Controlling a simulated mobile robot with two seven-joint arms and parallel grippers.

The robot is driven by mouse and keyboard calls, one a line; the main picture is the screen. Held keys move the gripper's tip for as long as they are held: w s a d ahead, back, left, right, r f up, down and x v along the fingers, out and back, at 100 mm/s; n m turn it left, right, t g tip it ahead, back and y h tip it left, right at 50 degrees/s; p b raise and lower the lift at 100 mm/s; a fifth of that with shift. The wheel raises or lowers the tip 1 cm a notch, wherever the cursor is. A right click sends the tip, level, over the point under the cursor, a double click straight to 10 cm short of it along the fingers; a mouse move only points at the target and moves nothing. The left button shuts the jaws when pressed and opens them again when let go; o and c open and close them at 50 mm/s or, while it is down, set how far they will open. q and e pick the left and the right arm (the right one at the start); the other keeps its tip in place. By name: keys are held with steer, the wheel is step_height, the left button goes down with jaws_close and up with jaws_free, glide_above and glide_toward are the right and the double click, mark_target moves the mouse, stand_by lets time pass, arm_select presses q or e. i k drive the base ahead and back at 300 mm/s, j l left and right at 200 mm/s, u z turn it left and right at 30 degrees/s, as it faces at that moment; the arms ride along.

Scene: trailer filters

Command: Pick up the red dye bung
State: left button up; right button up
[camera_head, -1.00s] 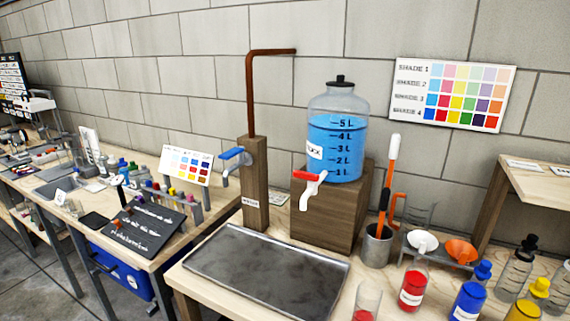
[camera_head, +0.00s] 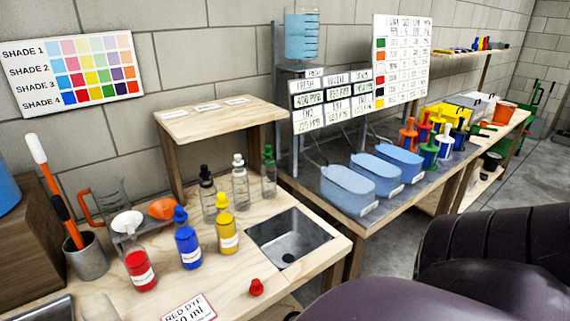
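The red dye bung (camera_head: 256,288), small and red with a wider base and a narrow knob, stands on the light wooden bench (camera_head: 235,295) near its front edge. It is right of the "RED DYE" card (camera_head: 190,308) and in front of the sink. The red dye bottle (camera_head: 140,271) stands behind and to the left, with no bung visible on it. A large dark arm part of mine (camera_head: 500,250) fills the lower right. Neither gripper shows, and nothing touches the bung.
Blue (camera_head: 187,245) and yellow (camera_head: 227,235) stoppered bottles stand behind the bung. The square sink (camera_head: 288,238) lies just behind it to the right. Three dropper bottles stand farther back. A second bench with blue tubs (camera_head: 348,188) runs off to the right.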

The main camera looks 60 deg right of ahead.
mark_target(255, 287)
steer(key=z, duration=1.45)
